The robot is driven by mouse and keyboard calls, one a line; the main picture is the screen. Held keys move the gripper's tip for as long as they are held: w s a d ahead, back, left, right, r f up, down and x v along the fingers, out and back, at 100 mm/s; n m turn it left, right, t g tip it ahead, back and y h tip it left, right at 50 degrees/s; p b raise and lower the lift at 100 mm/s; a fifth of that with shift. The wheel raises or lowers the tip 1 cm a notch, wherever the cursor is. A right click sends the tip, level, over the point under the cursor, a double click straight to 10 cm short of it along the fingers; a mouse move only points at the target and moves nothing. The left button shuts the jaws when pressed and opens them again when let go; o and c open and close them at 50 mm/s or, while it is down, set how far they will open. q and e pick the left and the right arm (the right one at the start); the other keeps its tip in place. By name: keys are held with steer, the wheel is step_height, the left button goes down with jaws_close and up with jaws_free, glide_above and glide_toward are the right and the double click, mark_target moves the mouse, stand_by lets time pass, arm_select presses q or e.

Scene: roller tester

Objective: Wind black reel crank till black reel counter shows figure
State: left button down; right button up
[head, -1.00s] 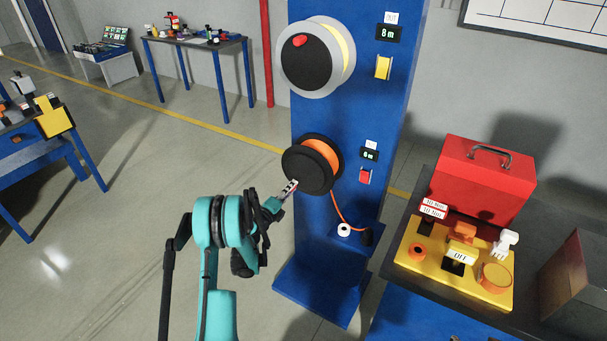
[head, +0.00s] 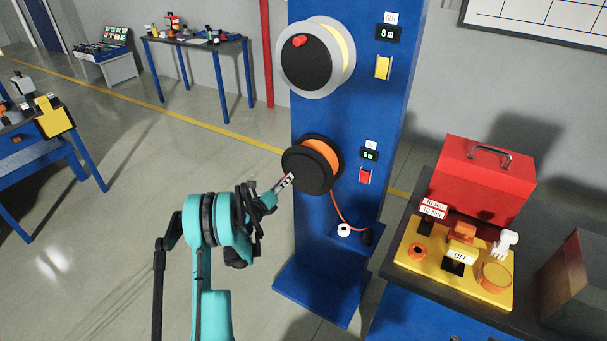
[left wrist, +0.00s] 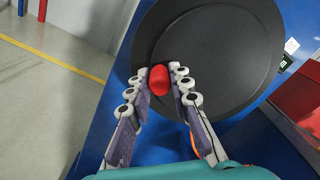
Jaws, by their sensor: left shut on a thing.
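The black reel (head: 307,168), wound with orange hose, is mounted low on the blue column. Its black face fills much of the left wrist view (left wrist: 215,60). Its crank has a red knob (left wrist: 159,80), which sits between the fingertips of my left gripper (left wrist: 160,82). In the head view my left gripper (head: 287,181) reaches the left part of the reel's face and hides the knob. It is shut on the knob. The black reel counter (head: 369,155) right of the reel shows green characters that look like 6 m, too small to be sure. My right gripper is not in view.
The grey reel (head: 317,58) with yellow hose and a red knob is above, beside a counter (head: 388,33) reading 8 m. An orange hose (head: 338,212) hangs below the black reel. A bench at right holds a red toolbox (head: 487,178) and a yellow panel (head: 415,263).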

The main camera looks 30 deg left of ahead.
mark_target(294, 160)
arm_select(q)
steer(key=r+m, duration=0.2)
steer(key=m, duration=0.2)
steer(key=shift+a+r+m, duration=0.25)
steer(key=shift+r+m, duration=0.15)
steer(key=r+m, duration=0.1)
steer(key=m, duration=0.2)
steer(key=r+m, duration=0.1)
steer(key=shift+d+r+m, duration=0.3)
steer(key=shift+r+m, duration=0.05)
steer(key=shift+m, duration=0.05)
steer(key=m, duration=0.1)
steer(key=d+r+m, duration=0.1)
steer(key=m, duration=0.1)
steer(key=shift+r, duration=0.25)
steer(key=shift+d+r+m, duration=0.3)
steer(key=shift+r+m, duration=0.1)
steer(key=shift+m, duration=0.5)
